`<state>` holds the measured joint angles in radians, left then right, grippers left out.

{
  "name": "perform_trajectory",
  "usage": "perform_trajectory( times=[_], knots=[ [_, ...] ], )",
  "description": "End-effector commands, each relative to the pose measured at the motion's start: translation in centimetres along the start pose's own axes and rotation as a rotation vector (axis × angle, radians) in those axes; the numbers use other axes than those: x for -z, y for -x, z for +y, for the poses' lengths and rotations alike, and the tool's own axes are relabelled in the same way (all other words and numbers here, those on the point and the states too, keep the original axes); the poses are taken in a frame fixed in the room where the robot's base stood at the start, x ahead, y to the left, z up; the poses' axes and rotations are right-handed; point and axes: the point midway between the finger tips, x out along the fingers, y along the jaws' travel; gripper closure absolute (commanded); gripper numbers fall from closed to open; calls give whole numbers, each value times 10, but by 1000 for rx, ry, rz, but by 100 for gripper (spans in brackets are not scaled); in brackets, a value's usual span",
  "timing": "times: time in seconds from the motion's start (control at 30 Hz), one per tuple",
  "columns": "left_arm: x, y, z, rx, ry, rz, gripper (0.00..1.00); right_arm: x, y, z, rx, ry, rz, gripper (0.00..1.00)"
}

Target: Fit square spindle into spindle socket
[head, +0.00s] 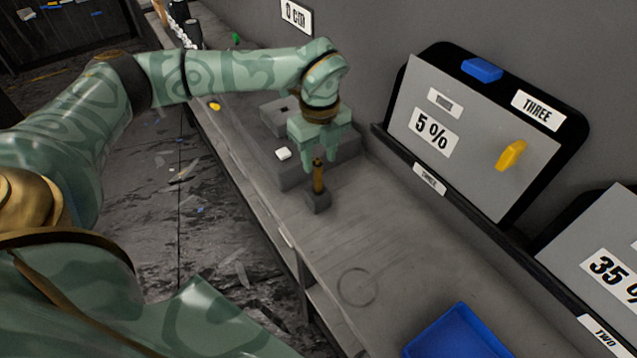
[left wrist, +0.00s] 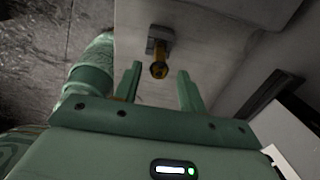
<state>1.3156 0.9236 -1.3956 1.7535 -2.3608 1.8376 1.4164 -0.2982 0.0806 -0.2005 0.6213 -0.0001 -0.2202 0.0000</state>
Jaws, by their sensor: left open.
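The brass-coloured spindle (head: 318,179) stands upright in a small dark grey block (head: 317,202) on the grey bench. My left gripper (head: 320,164) is above it, pointing down and open, with its fingertips to either side of the spindle's top. In the left wrist view the spindle (left wrist: 159,68) shows between the open fingertips (left wrist: 160,74), touching neither, with its small block (left wrist: 159,40) beyond. A grey block with a dark square hole (head: 283,108), which looks like the socket, sits behind the gripper. My right gripper is not in view.
A stepped grey block with a white piece (head: 283,153) is close to the left gripper. A blue tray (head: 458,335) is at the front; the bench between is clear. The bench edge drops off left.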

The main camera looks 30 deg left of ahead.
Motion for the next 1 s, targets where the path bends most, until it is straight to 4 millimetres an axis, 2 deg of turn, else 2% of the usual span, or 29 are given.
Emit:
perform_trajectory(
  times=[0.03, 0.2, 0.5, 0.63, 0.67, 1.0],
  knots=[
    [-1, -12, 2, -5, 1, 1, 59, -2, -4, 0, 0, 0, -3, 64],
    [-3, -38, 2, -4, 0, 1, 59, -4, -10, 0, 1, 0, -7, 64],
    [-3, -42, 2, -1, 0, 0, 59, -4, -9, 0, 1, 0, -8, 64],
    [-3, -42, 2, -1, 0, 0, 95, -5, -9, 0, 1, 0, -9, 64],
    [-3, -42, 2, -1, 0, 0, 100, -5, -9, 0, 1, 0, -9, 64],
    [-4, -38, 1, 1, 0, 0, 100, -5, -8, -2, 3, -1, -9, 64]
  ],
)
